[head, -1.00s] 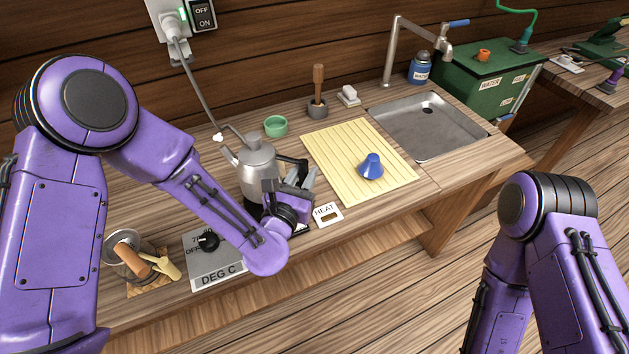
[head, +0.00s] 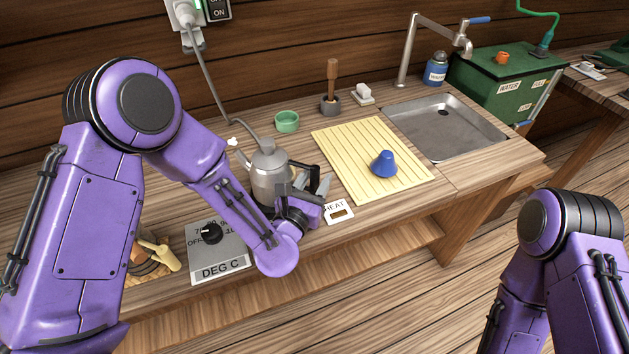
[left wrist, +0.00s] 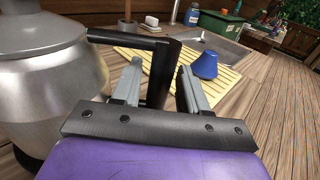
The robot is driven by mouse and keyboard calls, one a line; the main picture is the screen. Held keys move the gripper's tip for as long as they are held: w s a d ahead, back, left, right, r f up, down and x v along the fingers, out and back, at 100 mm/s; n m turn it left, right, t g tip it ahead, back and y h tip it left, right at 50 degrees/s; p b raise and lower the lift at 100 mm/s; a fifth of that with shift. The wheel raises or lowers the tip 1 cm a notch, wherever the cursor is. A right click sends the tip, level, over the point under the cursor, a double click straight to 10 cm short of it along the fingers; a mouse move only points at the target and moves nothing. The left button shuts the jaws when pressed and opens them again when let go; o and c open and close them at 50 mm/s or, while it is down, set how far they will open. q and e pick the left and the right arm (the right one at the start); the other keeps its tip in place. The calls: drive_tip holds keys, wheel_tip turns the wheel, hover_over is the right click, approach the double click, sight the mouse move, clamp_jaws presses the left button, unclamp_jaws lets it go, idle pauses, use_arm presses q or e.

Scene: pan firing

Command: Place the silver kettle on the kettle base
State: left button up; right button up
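The silver kettle (head: 268,178) stands upright left of the cutting board, its black handle toward my left gripper. It also shows at the left of the left wrist view (left wrist: 48,85). A dark kettle base (head: 259,210) shows under it, mostly hidden by the kettle and my arm; I cannot tell whether the kettle sits fully on it. My left gripper (head: 319,184) is at the handle. In the left wrist view, its two fingers (left wrist: 160,85) close in on both sides of the black grip. My right gripper is out of view; only the right arm shows.
A dial panel (head: 218,262) and a HEAT label plate (head: 338,212) lie near the front edge. A yellow board (head: 345,150) holds a blue cone-like piece (head: 384,164). A green bowl (head: 287,121), a mortar (head: 330,103) and the sink (head: 447,125) are behind and right.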

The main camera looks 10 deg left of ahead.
use_arm(q)
drive_tip(key=shift+o, duration=0.3)
drive_tip(key=shift+s+r, duration=0.1)
drive_tip(key=shift+r, duration=0.2)
drive_tip(key=shift+s+f, duration=0.15)
drive_tip(key=shift+s, duration=0.15)
drive_tip(key=s+b, duration=0.1)
drive_tip(key=s, duration=0.2)
drive_tip(key=s+a+b, duration=0.1)
drive_tip(key=s+b, duration=0.1)
drive_tip(key=s, duration=0.1)
drive_tip(key=shift+s+a+f, duration=0.15)
drive_tip(key=shift+s+f, duration=0.05)
drive_tip(key=shift+s+a+r+p, duration=0.15)
drive_tip(key=shift+s+p, duration=0.6)
drive_tip(key=shift+s, duration=0.05)
drive_tip(key=shift+s+a+r+p, duration=0.1)
drive_tip(key=shift+s+p, duration=0.65)
drive_tip(key=shift+s, duration=0.05)
drive_tip(key=shift+s+a+r+p, duration=0.15)
drive_tip(key=shift+s+p, duration=0.6)
drive_tip(key=shift+s, duration=0.05)
